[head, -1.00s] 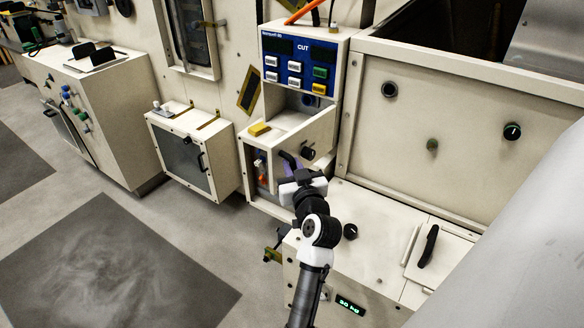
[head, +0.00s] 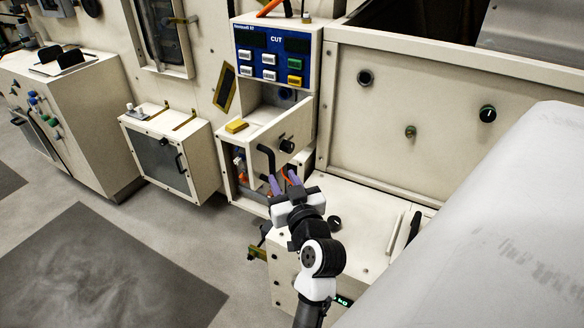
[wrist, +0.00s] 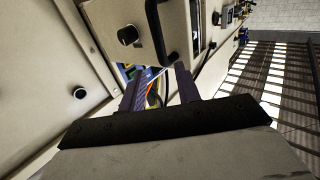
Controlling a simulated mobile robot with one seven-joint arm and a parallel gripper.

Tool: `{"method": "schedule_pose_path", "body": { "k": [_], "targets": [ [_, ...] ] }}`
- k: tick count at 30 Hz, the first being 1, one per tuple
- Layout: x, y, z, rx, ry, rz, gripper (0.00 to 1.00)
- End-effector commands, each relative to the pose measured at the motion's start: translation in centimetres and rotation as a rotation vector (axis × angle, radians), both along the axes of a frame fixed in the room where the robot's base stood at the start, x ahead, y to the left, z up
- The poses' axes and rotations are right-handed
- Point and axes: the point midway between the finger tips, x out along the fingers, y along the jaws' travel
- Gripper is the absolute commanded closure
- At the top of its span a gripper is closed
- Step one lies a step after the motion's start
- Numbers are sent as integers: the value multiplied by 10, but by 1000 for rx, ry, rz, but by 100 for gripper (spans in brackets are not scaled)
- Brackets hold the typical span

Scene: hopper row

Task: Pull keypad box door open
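The keypad box (head: 274,62) has a blue panel marked CUT. Its cream door (head: 298,128) stands partly open below the keys, with a black knob (head: 287,146) and a black bar handle (head: 265,157). Inside the box, orange parts show left of the door. My gripper (head: 284,180) is just below the handle, purple fingers apart. In the wrist view the fingers (wrist: 158,78) are spread, and coloured wires (wrist: 151,86) show between and beyond them. The handle (wrist: 158,30) is ahead of the fingertips, not between them. Whether a finger touches the door edge is unclear.
A yellow block (head: 237,126) rests on the ledge left of the door. A low cabinet with a dark window (head: 160,155) stands left. A large hopper (head: 425,125) rises at right above a cream counter (head: 350,205). Grey floor is clear at left.

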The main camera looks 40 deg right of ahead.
Motion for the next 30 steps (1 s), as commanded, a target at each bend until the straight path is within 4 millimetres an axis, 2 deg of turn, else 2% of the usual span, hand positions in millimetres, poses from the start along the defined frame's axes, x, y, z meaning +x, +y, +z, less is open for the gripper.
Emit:
{"method": "schedule_pose_path", "body": {
  "k": [3,9,30],
  "targets": [
    [-24,8,-3,-2,1,-4,67],
    [-45,17,-1,-1,0,-3,67],
    [-49,19,0,-1,-1,-1,67]
  ]
}}
